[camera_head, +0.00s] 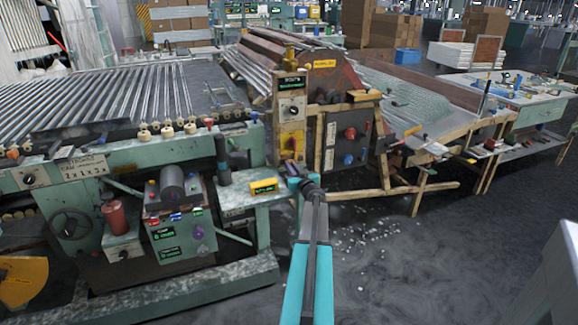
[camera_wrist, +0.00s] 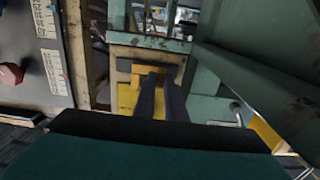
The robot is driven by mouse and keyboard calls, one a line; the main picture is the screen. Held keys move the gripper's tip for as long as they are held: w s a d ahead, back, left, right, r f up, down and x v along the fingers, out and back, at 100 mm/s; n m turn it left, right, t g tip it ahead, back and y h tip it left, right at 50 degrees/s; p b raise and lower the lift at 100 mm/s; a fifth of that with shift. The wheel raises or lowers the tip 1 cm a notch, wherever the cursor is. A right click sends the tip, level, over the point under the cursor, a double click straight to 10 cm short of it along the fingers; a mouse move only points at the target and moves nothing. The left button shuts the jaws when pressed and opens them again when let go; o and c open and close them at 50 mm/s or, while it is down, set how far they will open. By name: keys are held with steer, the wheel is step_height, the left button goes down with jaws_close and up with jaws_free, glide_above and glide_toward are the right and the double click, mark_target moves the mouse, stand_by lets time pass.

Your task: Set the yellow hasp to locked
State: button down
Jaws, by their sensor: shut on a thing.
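In the wrist view, the yellow hasp (camera_wrist: 128,96) shows with an orange-yellow part just left of the fingertips. My gripper (camera_head: 291,168) reaches the lower part of this yellow plate. In the wrist view, my gripper's dark fingers (camera_wrist: 160,82) are close together on the hasp's part, which they largely hide. I cannot tell the hasp's setting.
A box with red and blue knobs (camera_head: 349,140) stands right of the panel. A small green bench (camera_head: 243,196) with a yellow display (camera_head: 263,186) is to the left. In the wrist view a green metal plate (camera_wrist: 265,85) is close on the right.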

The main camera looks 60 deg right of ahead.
steer(key=shift+s+d+p, duration=0.45)
steer(key=shift+d, duration=0.15)
steer(key=shift+s, duration=0.1)
steer(key=c, duration=1.8)
jaws_free()
steer(key=shift+d, duration=0.1)
steer(key=v, duration=1.4)
